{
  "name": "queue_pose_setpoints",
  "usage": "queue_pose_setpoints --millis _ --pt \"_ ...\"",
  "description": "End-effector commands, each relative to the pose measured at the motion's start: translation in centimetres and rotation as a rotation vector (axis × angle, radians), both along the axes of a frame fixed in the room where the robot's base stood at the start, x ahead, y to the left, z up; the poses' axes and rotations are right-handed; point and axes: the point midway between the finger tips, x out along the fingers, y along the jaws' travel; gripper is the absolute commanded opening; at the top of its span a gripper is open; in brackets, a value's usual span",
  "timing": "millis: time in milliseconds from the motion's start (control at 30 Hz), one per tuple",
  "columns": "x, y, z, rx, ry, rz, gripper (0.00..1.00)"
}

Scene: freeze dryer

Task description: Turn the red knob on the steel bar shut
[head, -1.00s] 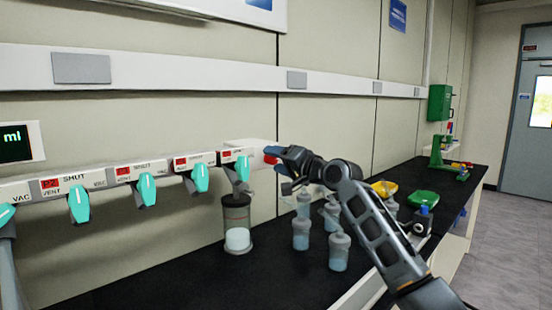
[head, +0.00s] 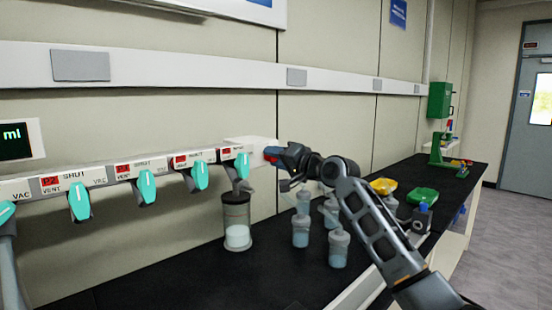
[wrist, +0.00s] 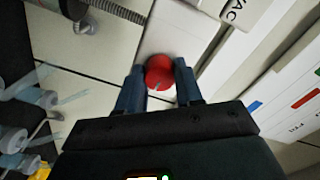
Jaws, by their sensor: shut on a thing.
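The red knob (wrist: 159,72) sits at the right end of the pale manifold bar and fills the gap between the two blue fingertips of my gripper (wrist: 159,90) in the wrist view. A pale line shows on the knob's face. In the head view, my gripper (head: 284,156) reaches the bar's end from the right, shut on the knob; only a bit of red (head: 270,154) shows there. The bar (head: 105,178) runs along the wall and carries several teal valve handles.
A flask with pale contents (head: 237,235) hangs under the bar's right end. Several bottles (head: 300,232) stand on the black bench below my arm. A yellow dish (head: 383,186) and a green dish (head: 422,196) lie farther right.

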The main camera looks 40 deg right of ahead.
Motion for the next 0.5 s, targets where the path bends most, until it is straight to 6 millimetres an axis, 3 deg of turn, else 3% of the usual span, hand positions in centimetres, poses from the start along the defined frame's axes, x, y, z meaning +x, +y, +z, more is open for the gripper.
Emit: queue_pose_setpoints --millis 267,500 --pt "-0.01 -0.03 -0.35 -0.045 -0.001 -0.001 0.05" --pt "0.0 -0.02 -0.57 -0.193 -0.007 -0.001 0.05"
